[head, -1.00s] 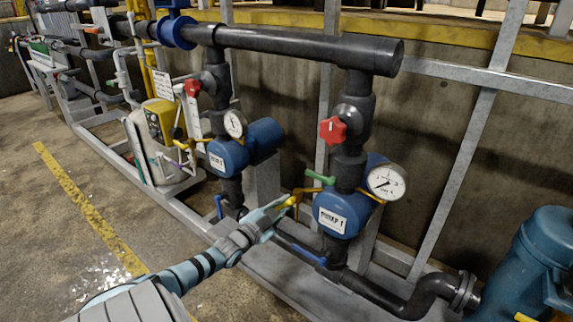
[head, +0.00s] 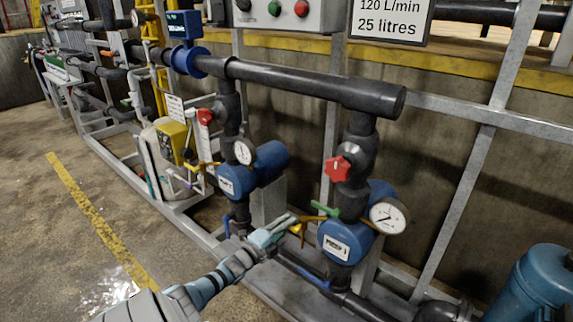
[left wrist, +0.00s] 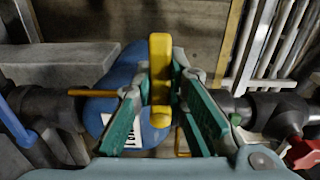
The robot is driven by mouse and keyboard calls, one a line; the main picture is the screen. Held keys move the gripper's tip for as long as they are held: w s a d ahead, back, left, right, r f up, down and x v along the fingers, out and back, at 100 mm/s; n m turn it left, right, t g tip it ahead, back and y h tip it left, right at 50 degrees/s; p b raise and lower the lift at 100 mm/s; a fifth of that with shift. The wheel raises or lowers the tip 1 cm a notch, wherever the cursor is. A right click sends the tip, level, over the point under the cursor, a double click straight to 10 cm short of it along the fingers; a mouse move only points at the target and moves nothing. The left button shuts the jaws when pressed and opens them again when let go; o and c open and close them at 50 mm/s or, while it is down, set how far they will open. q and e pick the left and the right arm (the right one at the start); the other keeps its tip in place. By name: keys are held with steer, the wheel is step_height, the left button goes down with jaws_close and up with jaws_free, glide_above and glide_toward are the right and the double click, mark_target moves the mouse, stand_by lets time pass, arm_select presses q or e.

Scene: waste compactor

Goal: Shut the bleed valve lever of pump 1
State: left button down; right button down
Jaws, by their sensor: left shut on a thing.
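Pump 1 (head: 337,247) is a blue pump with a white label, at right centre in the head view. A yellow bleed lever (head: 303,233) sits at its left side, on a thin orange-brown stem (head: 314,217). My left gripper (head: 288,226) reaches it from the left and is shut on it. In the left wrist view, the yellow lever (left wrist: 160,75) stands between the two green finger pads of the gripper (left wrist: 163,72). The blue pump body (left wrist: 118,72) shows behind. My right gripper is not in view.
A green lever (head: 325,208), a red knob (head: 338,169) and a dial gauge (head: 388,216) sit close to the pump. A second, similar blue pump (head: 262,166) stands behind to the left. Open floor (head: 60,240) lies at the left.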

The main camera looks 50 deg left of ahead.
arm_select(q)
steer(key=shift+m, duration=0.3)
steer(key=c, duration=1.6)
jaws_free()
steer(key=s, duration=0.4)
steer(key=s+d, duration=0.1)
steer(key=s, duration=0.3)
steer(key=s+d, duration=0.1)
steer(key=s, duration=0.2)
steer(key=shift+s+d, duration=0.1)
steer(key=shift+s, duration=0.3)
